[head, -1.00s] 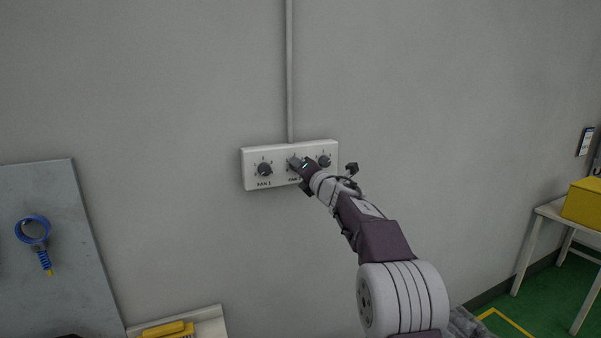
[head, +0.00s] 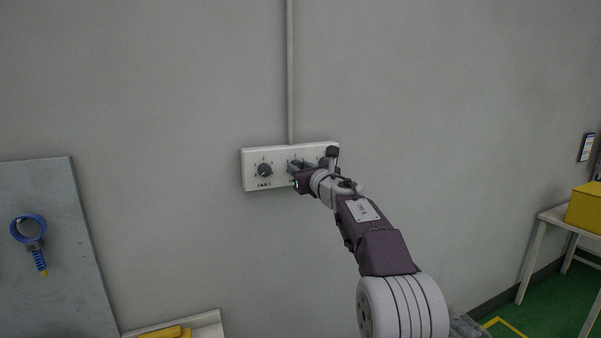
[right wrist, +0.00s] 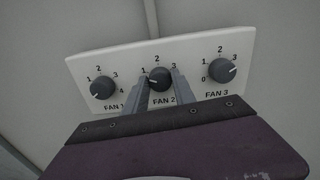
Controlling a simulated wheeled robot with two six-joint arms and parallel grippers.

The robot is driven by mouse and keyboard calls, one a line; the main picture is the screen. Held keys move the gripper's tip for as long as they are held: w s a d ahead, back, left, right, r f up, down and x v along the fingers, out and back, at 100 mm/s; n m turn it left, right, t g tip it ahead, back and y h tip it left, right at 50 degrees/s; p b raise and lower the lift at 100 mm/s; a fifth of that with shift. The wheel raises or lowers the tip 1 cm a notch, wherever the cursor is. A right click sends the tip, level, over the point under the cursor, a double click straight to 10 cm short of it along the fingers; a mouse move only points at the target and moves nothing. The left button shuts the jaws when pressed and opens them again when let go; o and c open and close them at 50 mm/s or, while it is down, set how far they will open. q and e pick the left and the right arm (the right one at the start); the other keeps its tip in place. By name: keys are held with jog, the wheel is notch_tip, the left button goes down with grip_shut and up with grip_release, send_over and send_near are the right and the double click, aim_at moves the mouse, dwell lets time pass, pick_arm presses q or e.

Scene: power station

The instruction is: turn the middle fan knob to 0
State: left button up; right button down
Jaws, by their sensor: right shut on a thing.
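The middle fan knob, marked FAN 2, is a dark round knob (right wrist: 160,77) on the white panel (head: 252,153) on the wall. My right gripper (right wrist: 158,84) is shut on it, one grey finger on each side. Its white mark points left and slightly down, below the 1; the label there is hidden behind the left finger. In the head view, my right gripper (head: 292,167) covers most of this knob. My left gripper is not in view.
The FAN 1 knob (right wrist: 103,88) and FAN 3 knob (right wrist: 222,70) flank the middle knob closely. A conduit (head: 290,80) runs up from the panel. A grey board with a blue ring tool (head: 28,229) is at left, a yellow box (head: 585,207) on a table at right.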

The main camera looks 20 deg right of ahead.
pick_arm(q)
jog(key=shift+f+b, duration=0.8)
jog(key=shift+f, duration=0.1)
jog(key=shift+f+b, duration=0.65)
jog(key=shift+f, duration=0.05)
pick_arm(e)
jog(key=n, duration=1.1)
jog(key=shift+a+f, duration=0.1)
jog(key=shift+f, duration=0.1)
jog(key=c, duration=1)
grip_release()
jog(key=shift+r, duration=0.1)
jog(key=shift+c, duration=0.2)
